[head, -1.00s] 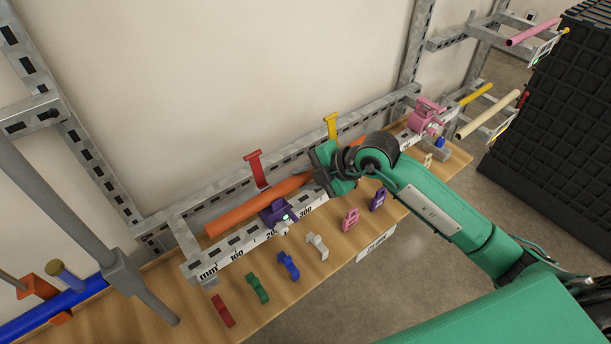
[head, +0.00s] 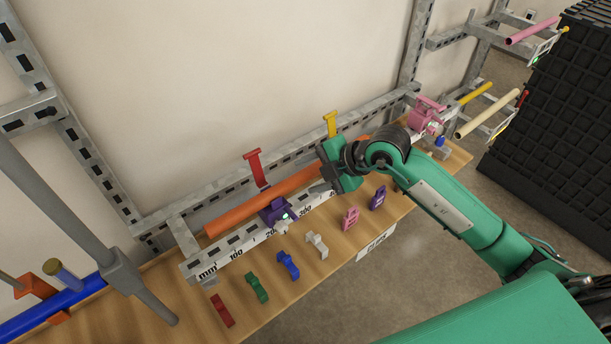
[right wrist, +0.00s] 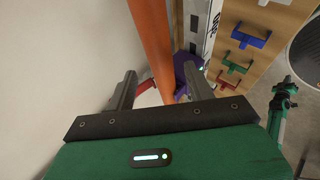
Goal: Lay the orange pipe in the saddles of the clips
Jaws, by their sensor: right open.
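The long orange pipe (head: 262,201) lies along the metal rail on the bench, slanting up to the right in the head view. Its left part passes behind the purple clip (head: 275,212). I cannot tell if it sits in that clip's saddle. A pink clip (head: 424,118) is at the rail's far right; my arm hides the pipe near there. My right gripper (head: 328,181) is open at the pipe's middle. In the right wrist view the pipe (right wrist: 155,45) runs between the spread fingers (right wrist: 160,85), with the purple clip (right wrist: 186,62) beside it.
A ruler strip (head: 237,247) runs along the rail's front. Red (head: 258,170) and yellow (head: 331,123) T-shaped pieces stand behind the pipe. Several loose coloured clips, such as a blue one (head: 288,265), lie along the bench (head: 195,297). A black crate stack (head: 555,110) stands right.

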